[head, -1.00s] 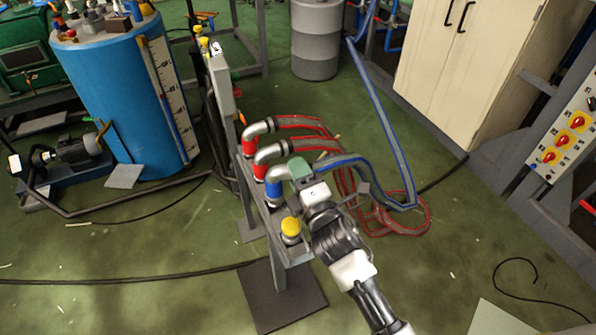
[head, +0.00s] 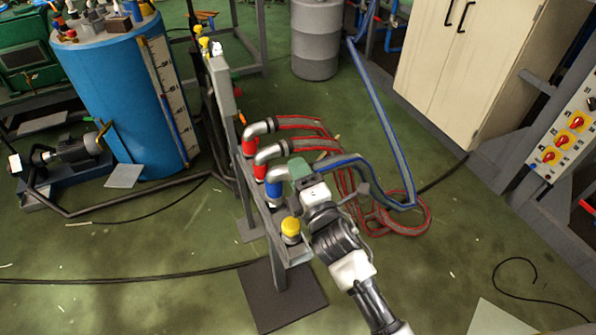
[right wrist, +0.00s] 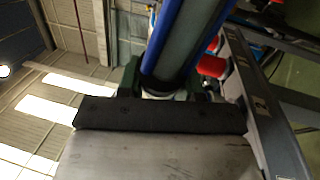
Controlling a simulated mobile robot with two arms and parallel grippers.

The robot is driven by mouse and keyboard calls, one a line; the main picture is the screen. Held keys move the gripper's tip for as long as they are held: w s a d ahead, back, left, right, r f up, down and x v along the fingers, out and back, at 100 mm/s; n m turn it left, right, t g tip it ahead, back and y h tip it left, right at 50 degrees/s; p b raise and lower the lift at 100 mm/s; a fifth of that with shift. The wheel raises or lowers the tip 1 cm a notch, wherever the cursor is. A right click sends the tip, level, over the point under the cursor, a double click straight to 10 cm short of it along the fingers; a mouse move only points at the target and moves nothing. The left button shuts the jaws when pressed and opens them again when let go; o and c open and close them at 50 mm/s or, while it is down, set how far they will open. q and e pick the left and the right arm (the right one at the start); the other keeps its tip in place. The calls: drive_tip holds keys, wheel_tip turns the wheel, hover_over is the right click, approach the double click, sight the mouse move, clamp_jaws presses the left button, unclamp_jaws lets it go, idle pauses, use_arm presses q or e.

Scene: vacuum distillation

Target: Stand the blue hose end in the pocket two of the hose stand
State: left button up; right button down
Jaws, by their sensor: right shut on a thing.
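The blue hose end (head: 274,188) is a grey elbow with a blue collar, with a blue-striped hose running off to the right. It stands upright over the hose stand (head: 297,258), between a red hose end (head: 259,168) and a yellow cap (head: 291,227). My right gripper (head: 301,170) is shut on it near the elbow. I cannot tell whether its tip is inside a pocket or just above. In the right wrist view the blue hose (right wrist: 178,50) fills the middle, beside the stand's numbered rail (right wrist: 262,105). My left gripper is out of view.
A second red hose end (head: 250,146) stands at the rail's far end. The red hoses loop onto the floor (head: 415,225) at right. A blue tank (head: 115,95) stands at left, a grey drum (head: 316,45) behind, and a pale cabinet (head: 465,70) at right.

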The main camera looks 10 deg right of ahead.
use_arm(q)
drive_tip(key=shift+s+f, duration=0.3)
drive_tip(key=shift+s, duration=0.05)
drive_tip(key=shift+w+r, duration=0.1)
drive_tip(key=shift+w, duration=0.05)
use_arm(e)
drive_tip(key=shift+f, duration=0.2)
use_arm(q)
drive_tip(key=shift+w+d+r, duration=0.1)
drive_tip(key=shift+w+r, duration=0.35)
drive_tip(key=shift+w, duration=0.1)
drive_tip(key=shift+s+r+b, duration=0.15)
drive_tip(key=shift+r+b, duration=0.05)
drive_tip(key=shift+b, duration=0.15)
use_arm(e)
drive_tip(key=shift+f, duration=0.15)
drive_tip(key=shift+f+b, duration=0.3)
drive_tip(key=shift+f, duration=0.05)
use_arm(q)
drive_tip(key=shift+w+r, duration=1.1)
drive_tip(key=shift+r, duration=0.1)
use_arm(e)
drive_tip(key=shift+f, duration=0.2)
